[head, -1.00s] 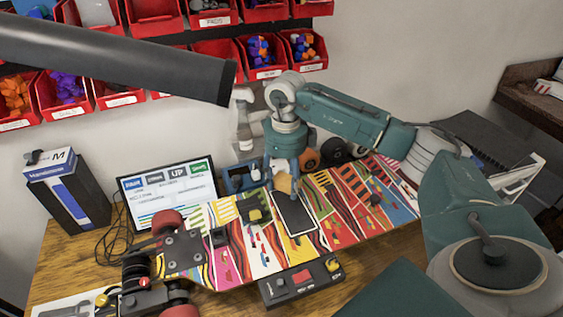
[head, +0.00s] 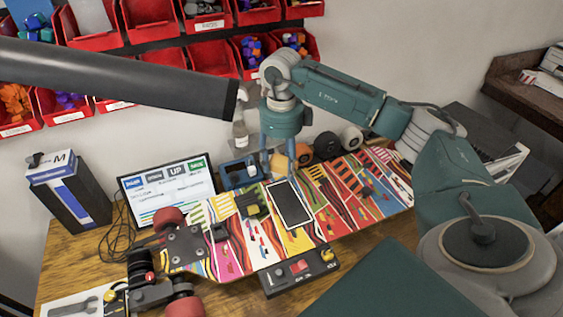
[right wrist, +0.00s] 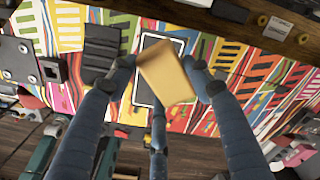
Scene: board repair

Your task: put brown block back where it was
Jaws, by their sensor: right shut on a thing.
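My right gripper (head: 279,168) is shut on the brown block (right wrist: 167,74), a tan piece held between its blue fingers. The block also shows partly behind the fingers in the head view (head: 280,163). The right wrist view shows the gripper (right wrist: 160,75) with the block tilted and overlapping the dark phone-like slab (right wrist: 142,92). In the head view that slab (head: 290,205) lies on the colourful skateboard deck (head: 335,222), just in front of the gripper. My left gripper is out of view.
A blue holder (head: 240,174) stands left of the gripper, with loose wheels (head: 327,145) to its right. A black box with buttons (head: 299,272) sits at the deck's front edge. A tablet-like screen (head: 168,188) and red bins (head: 205,20) are behind.

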